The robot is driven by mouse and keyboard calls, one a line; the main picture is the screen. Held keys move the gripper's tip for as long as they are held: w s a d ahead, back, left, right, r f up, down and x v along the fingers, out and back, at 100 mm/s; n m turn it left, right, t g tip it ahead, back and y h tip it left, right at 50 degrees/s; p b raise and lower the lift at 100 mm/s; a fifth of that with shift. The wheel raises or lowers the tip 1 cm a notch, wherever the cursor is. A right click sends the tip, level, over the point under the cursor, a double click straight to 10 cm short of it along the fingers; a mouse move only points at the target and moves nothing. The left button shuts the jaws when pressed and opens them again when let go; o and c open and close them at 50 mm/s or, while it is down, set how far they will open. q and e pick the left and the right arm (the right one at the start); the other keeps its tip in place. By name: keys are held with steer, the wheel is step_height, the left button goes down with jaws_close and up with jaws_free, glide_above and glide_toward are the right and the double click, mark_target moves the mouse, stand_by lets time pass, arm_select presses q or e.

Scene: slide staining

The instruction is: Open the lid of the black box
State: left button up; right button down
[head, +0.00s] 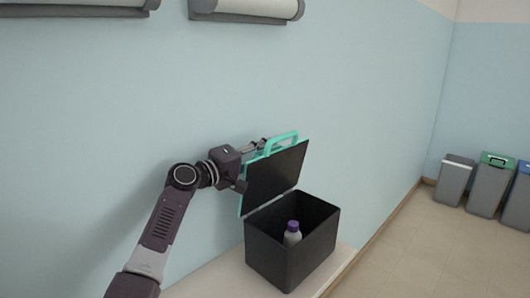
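The black box (277,258) stands on a light bench against the wall. Its lid (277,176), black inside with a teal edge, is tilted up and back, so the box is open. A teal handle (283,141) sits at the lid's upper edge. A white bottle with a purple cap (292,234) stands inside the box. My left gripper (262,144) is at the lid's upper left, close to the handle and partly behind the lid. Its fingers are too small and hidden to tell whether they grip anything. My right gripper is not in view.
The light bench (213,279) has bare room left of the box. The pale blue wall is close behind the lid and my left arm. A grey bin (453,181) and a green-lidded bin (490,187) stand at the far right, beside a blue-lidded bin (519,205).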

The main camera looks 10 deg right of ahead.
arm_select(q)
steer(key=v, duration=1.2)
steer(key=shift+r, duration=0.1)
